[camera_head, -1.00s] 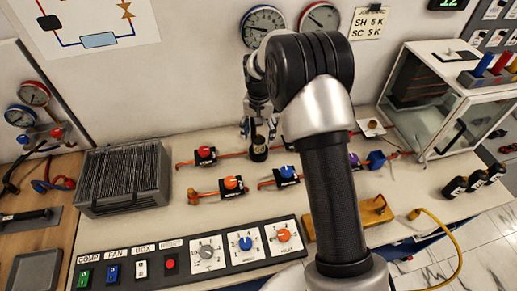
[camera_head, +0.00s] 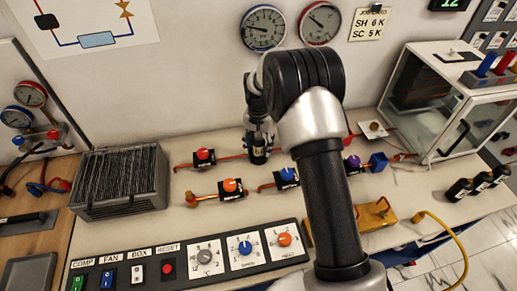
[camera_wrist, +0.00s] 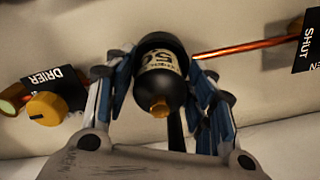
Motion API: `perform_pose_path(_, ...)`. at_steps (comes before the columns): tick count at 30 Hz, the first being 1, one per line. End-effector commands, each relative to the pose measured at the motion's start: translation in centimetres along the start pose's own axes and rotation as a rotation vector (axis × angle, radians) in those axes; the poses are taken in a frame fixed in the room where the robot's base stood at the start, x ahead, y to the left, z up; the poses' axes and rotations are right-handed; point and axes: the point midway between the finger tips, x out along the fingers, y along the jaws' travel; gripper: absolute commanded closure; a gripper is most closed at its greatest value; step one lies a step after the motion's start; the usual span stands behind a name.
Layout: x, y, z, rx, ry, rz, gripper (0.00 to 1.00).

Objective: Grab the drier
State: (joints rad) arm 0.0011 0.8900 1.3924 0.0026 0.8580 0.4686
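The drier appears to be the black canister with a cream label and a brass tip (camera_wrist: 160,88), between my fingers in the wrist view. In the head view its dark body (camera_head: 258,152) stands at the back copper line, partly hidden by my gripper. My gripper (camera_wrist: 163,70) has one blue-grey finger on each side of the canister, very close to it. I cannot tell whether both pads touch it. In the head view my gripper (camera_head: 259,135) points down over the canister. A tag reading DRIER (camera_wrist: 52,82) lies left of it, beside a yellow knob (camera_wrist: 46,108).
A SHUT tag (camera_wrist: 308,45) is to the right in the wrist view. Valves with red (camera_head: 203,154), orange (camera_head: 230,185) and blue (camera_head: 288,173) knobs stand nearby. Several black bottles (camera_head: 459,190) are at the right edge. A finned block (camera_head: 120,180) is at left.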

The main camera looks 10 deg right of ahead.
Motion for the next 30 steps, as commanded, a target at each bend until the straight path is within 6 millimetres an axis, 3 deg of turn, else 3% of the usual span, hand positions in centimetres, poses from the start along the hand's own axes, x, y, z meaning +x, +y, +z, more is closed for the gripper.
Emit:
perform_pose_path(17, 0.0, 0.0, 0.0, 0.000, 0.000, 0.000, 0.91)
perform_pose_path(25, -0.2, 0.0, 0.0, 0.000, 0.001, -0.001, 0.93)
perform_pose_path(30, -2.3, -0.1, -0.1, 0.000, 0.004, -0.002, 0.93)
